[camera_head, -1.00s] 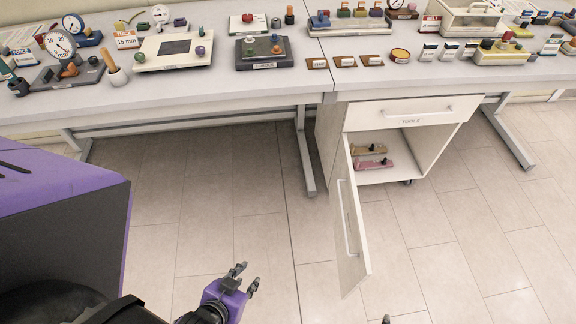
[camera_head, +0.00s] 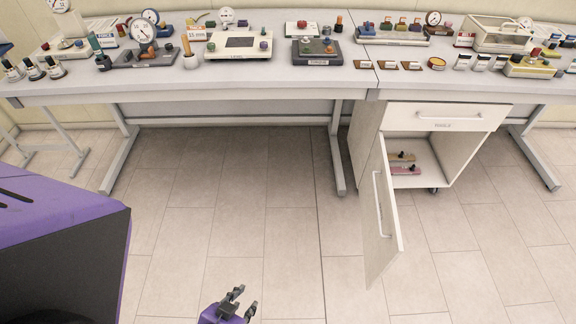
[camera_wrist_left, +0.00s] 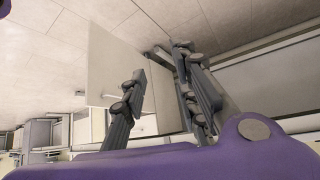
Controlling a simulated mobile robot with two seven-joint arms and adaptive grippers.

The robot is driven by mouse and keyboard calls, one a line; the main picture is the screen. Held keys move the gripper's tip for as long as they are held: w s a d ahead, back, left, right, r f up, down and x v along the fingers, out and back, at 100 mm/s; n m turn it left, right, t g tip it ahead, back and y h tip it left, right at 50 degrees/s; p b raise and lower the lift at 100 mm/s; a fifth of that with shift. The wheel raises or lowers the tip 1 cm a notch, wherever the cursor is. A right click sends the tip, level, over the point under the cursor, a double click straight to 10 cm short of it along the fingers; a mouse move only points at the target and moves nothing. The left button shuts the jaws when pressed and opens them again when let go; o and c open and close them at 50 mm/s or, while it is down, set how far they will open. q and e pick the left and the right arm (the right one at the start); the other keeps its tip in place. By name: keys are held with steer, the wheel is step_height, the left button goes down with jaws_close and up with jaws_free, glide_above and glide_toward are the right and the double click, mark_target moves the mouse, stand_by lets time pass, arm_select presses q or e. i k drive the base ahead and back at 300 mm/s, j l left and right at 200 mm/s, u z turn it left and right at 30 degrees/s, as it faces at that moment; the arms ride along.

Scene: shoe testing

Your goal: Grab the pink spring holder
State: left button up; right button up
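Inside the open cabinet, a pink holder (camera_head: 405,170) lies on the cabinet floor in the head view. My left gripper (camera_head: 243,300) is open and empty, at the bottom of the head view, over the floor and well apart from the cabinet. In the left wrist view its two dark fingers (camera_wrist_left: 160,95) are spread, with nothing between them. My right gripper is not in view.
The white cabinet (camera_head: 465,150) stands under the table (camera_head: 270,90), its door (camera_head: 380,215) swung open toward me on the left side of the opening. The drawer above is shut. Test devices and labels crowd the tabletop. The tiled floor (camera_head: 230,210) before the table is clear.

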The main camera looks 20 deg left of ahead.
mark_target(394, 170)
steer(key=i+l+u, duration=0.1)
steer(key=u, duration=1.25)
steer(key=i+l, duration=0.1)
steer(key=l, duration=0.5)
steer(key=i+l, duration=0.15)
steer(key=l, duration=0.45)
steer(key=i+l, duration=0.1)
steer(key=l, duration=0.55)
steer(key=i+l, duration=0.1)
steer(key=l, duration=0.5)
steer(key=i+l, duration=0.15)
steer(key=l, duration=0.45)
steer(key=i+l, duration=0.1)
steer(key=l, duration=0.5)
steer(key=i+l, duration=0.1)
steer(key=l, duration=0.5)
steer(key=i+l, duration=0.15)
steer(key=l, duration=0.45)
